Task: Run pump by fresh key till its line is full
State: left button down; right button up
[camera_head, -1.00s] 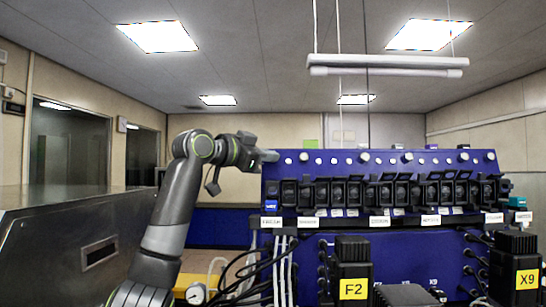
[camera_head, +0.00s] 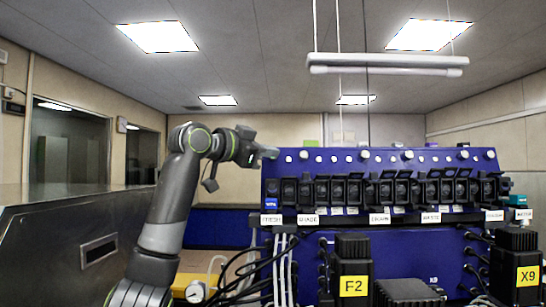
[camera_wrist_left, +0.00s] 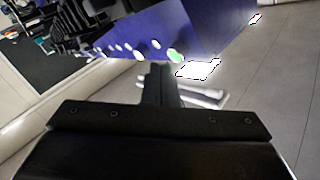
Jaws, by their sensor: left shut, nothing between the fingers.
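My left gripper (camera_head: 271,152) is shut and empty. Its tip is at the upper left corner of the blue pump panel (camera_head: 390,160), above the leftmost module. That module has a blue face (camera_head: 271,193), and a white label (camera_head: 271,219) below it seems to read FRESH. In the left wrist view, the shut fingers (camera_wrist_left: 161,72) point at the panel's edge, near a green-lit round button (camera_wrist_left: 174,55) and several white ones. I cannot tell whether the fingertips touch a button. White lines (camera_head: 284,262) run down below the panel; their filling cannot be made out. My right gripper is out of view.
Black pump heads (camera_head: 353,190) line the panel. Black blocks marked F2 (camera_head: 353,288) and X9 (camera_head: 527,278) stand in front. Dark cables and a gauge (camera_head: 195,292) are at lower centre-left. A steel cabinet (camera_head: 60,250) stands left.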

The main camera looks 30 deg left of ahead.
pick_arm(q)
jog(key=s, duration=0.1)
jog(key=s+d+r+b, duration=0.1)
jog(key=s, duration=0.1)
jog(key=s+d, duration=0.1)
jog(key=shift+s+r, duration=0.15)
dwell(0.6)
jog(key=shift+w+a+f+p, duration=0.25)
jog(key=shift+w+a+p, duration=0.15)
jog(key=shift+w, duration=0.3)
jog(key=shift+w+a+f+p, duration=0.25)
jog(key=shift+w+p, duration=0.1)
jog(key=shift+w, duration=0.35)
jog(key=shift+w, duration=0.2)
